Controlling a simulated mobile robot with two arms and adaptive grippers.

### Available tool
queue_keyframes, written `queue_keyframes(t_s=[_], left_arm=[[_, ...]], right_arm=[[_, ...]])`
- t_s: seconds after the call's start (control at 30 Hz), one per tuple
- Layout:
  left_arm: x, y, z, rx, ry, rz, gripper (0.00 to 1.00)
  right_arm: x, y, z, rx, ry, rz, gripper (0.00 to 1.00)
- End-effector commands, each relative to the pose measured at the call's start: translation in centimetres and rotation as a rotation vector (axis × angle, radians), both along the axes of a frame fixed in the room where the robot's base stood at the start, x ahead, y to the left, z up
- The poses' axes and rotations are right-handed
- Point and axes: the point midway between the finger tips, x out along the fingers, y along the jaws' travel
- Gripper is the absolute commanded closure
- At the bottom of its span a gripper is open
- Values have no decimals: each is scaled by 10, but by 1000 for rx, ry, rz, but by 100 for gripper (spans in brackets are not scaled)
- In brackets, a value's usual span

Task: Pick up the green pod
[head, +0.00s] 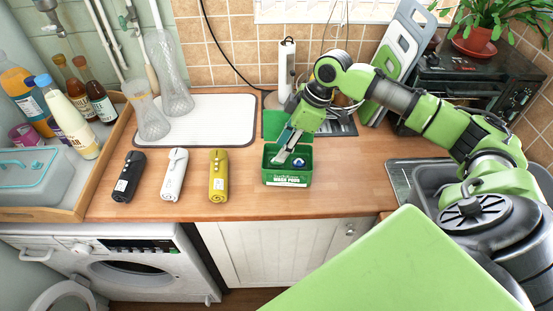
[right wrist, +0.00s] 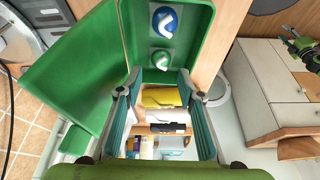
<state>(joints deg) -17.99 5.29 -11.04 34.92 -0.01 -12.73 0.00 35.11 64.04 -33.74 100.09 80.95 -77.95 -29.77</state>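A green wash-pods box (head: 287,181) stands open on the counter, its lid (head: 275,122) tipped back toward the wall. In the right wrist view the box (right wrist: 198,30) holds a blue-and-white pod (right wrist: 165,21) and a green-and-white pod (right wrist: 161,59). The green pod lies closer to my right gripper (right wrist: 158,78), just in front of the gap between its fingertips. The fingers are apart, with nothing held between them. In the head view my right gripper (head: 283,154) reaches down into the left part of the box and hides the green pod; the blue pod (head: 299,162) shows. My left gripper is not in view.
A sink (head: 408,180) is at the right. Bare counter lies between the yellow item and the box.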

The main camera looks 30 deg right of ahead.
Motion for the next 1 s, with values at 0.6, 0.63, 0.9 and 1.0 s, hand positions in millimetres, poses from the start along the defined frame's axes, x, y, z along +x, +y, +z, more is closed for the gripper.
queue_keyframes(t_s=[0.6,0.63,0.9,1.0], left_arm=[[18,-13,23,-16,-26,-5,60],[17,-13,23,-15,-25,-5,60],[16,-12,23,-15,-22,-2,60],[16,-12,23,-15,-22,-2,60]], right_arm=[[12,14,-49,0,0,1,65],[12,14,-49,0,0,1,65],[12,14,-49,-1,-1,0,87],[12,14,-48,-1,-1,0,87]])
